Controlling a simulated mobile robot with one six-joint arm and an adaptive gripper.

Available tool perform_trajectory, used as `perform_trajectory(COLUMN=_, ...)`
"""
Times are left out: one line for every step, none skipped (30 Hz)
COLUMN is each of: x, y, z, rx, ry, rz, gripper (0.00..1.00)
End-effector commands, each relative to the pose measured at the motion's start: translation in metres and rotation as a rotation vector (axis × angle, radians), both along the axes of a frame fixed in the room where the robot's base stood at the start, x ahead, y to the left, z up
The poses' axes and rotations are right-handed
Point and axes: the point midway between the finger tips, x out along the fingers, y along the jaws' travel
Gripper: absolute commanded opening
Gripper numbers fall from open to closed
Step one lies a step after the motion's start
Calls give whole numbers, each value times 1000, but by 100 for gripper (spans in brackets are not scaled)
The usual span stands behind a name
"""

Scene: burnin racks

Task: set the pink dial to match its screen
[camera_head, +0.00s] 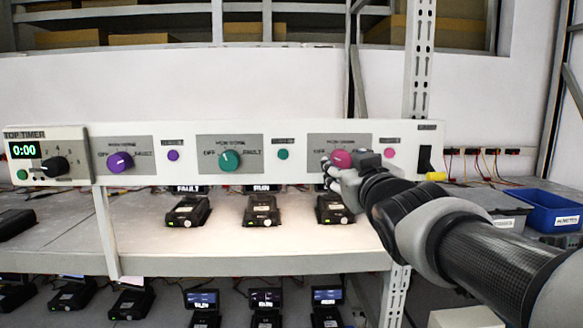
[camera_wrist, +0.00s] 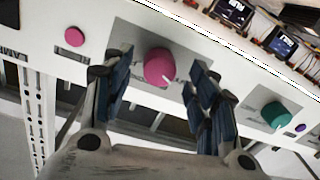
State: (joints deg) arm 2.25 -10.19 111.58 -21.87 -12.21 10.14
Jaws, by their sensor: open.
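The pink dial (camera_head: 341,157) is at the right of the white panel, partly hidden by my gripper (camera_head: 333,172) in the head view. In the wrist view the pink dial (camera_wrist: 157,66) shows whole, its white mark toward the lower right of that picture. My gripper (camera_wrist: 160,80) is open, one blue-padded finger on each side of the dial; I cannot tell whether either touches it. The device (camera_head: 334,210) below the dial has its screen hidden behind my gripper in the head view. Tilted screens (camera_wrist: 233,12) show at the wrist view's top, their text unreadable.
A small pink button (camera_head: 388,153) is right of the dial. The teal dial (camera_head: 230,160) and purple dial (camera_head: 120,162) are farther left; screens below them read RUN and FAULT. A timer (camera_head: 45,155) reads 0:00. A blue bin (camera_head: 545,208) stands right. A rack post (camera_head: 418,70) rises behind the panel.

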Motion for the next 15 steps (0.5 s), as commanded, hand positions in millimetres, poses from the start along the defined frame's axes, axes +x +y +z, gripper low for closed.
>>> perform_trajectory(x=7, y=1, z=0, rx=0, ry=1, rz=1, gripper=53)
perform_trajectory(x=10, y=1, z=0, rx=1, ry=0, rz=1, gripper=53)
perform_trajectory(x=13, y=1, z=1, rx=1, ry=-1, rz=0, gripper=53)
perform_trajectory(x=15, y=1, z=1, rx=1, ry=-1, rz=0, gripper=53)
perform_trajectory(x=16, y=1, z=1, rx=0, ry=-1, rz=0, gripper=53)
perform_trajectory(x=18, y=1, z=0, rx=0, ry=0, rz=0, gripper=53)
perform_trajectory(x=19, y=1, z=0, rx=0, ry=0, rz=0, gripper=53)
perform_trajectory(x=19, y=1, z=0, rx=0, ry=-1, rz=0, gripper=53)
perform_trajectory(x=19, y=1, z=1, rx=0, ry=-1, rz=0, gripper=53)
perform_trajectory(x=20, y=1, z=1, rx=0, ry=-1, rz=0, gripper=53)
perform_trajectory(x=20, y=1, z=1, rx=0, ry=-1, rz=0, gripper=53)
perform_trajectory(x=19, y=1, z=1, rx=0, ry=-1, rz=0, gripper=53)
perform_trajectory(x=19, y=1, z=1, rx=0, ry=-1, rz=0, gripper=53)
perform_trajectory(x=19, y=1, z=1, rx=0, ry=-1, rz=0, gripper=53)
perform_trajectory(x=19, y=1, z=1, rx=0, ry=-1, rz=0, gripper=53)
